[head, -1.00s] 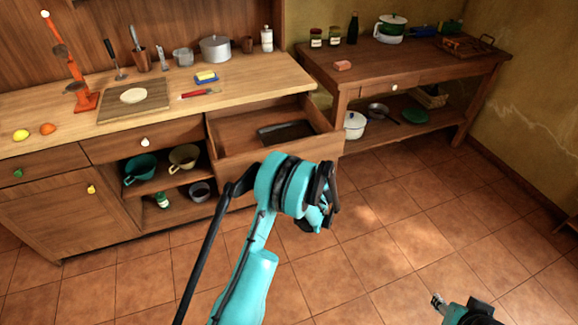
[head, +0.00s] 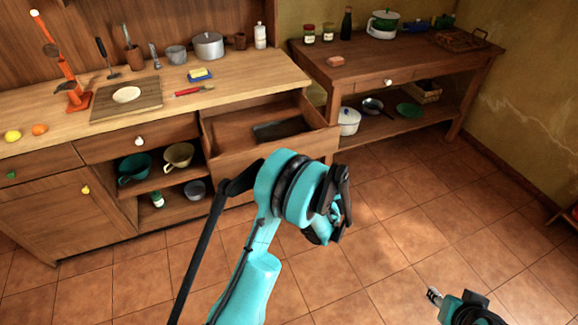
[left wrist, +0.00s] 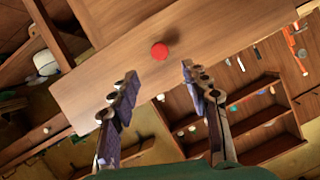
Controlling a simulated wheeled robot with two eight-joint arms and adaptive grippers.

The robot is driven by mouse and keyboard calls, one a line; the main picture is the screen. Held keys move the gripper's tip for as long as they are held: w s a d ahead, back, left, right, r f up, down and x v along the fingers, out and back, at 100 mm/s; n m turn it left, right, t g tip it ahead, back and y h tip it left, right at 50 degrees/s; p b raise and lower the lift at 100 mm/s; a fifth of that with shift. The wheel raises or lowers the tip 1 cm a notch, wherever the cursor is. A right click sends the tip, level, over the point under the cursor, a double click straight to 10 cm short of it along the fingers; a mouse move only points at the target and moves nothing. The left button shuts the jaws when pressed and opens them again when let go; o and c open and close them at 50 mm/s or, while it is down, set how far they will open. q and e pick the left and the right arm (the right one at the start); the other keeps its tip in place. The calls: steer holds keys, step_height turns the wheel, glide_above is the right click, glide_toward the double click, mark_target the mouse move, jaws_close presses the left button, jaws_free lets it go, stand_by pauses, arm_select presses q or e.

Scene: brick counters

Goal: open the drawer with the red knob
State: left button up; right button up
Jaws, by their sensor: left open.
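The drawer (head: 235,150) at the right end of the wooden counter stands pulled out, with a dark tray lying inside. In the left wrist view, a round red knob (left wrist: 159,51) sits on its plain wooden front (left wrist: 120,68). The knob is hidden in the head view. My left gripper (head: 343,210) is in front of the drawer. In the wrist view its two fingers (left wrist: 160,78) are spread and empty, with the knob beyond the tips and apart from them. My right gripper (head: 434,296) is low at the bottom right, only partly seen.
Another drawer with a white knob (head: 140,141) and a cupboard door with a yellow knob (head: 85,190) are to the left. A dark side table (head: 420,68) stands at the back right.

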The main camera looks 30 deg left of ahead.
arm_select(q)
steer(key=shift+v, duration=1.3)
steer(key=s+d+r+m+h, duration=0.3)
steer(key=s+r+h, duration=0.2)
steer(key=s+r, duration=0.45)
steer(key=s+d+m+h, duration=0.2)
steer(key=s+d+h, duration=0.1)
steer(key=s, duration=0.6)
steer(key=s+d+r+m+h, duration=0.1)
steer(key=s+d+m+h, duration=0.1)
steer(key=s+d, duration=0.4)
steer(key=s+h, duration=0.1)
steer(key=s, duration=0.2)
steer(key=shift+s+h, duration=0.2)
steer(key=shift+h, duration=0.1)
